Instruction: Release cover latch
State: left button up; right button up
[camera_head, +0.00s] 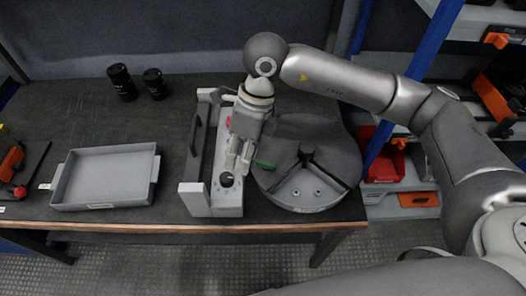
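A grey upright fixture (228,203) stands on the dark workbench, with a black handle (195,135) on its left panel. My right gripper (238,170) points down over the fixture top, just behind the hole. Its fingers look close together; I cannot tell whether they touch the fixture or hold anything. A small green part (265,165) shows to the right of the fingers. I cannot tell which part is the cover latch. My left gripper is not in view.
An empty grey tray (105,177) is at left. Two black cylinders (121,82) (153,84) stand at the back.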

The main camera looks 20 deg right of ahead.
aim_at(266, 163)
jog(key=w+d+t+h, duration=0.1)
jog(key=w+d+h, duration=0.25)
jog(key=d, duration=0.25)
jog(key=shift+m+y, duration=0.25)
jog(key=shift+m, duration=0.05)
jog(key=f, duration=0.5)
jog(key=f+p, duration=0.1)
jog(key=f, duration=0.4)
jog(key=shift+d, duration=0.2)
jog(key=shift+s, duration=0.1)
jog(key=shift+c, duration=0.2)
grip_shut()
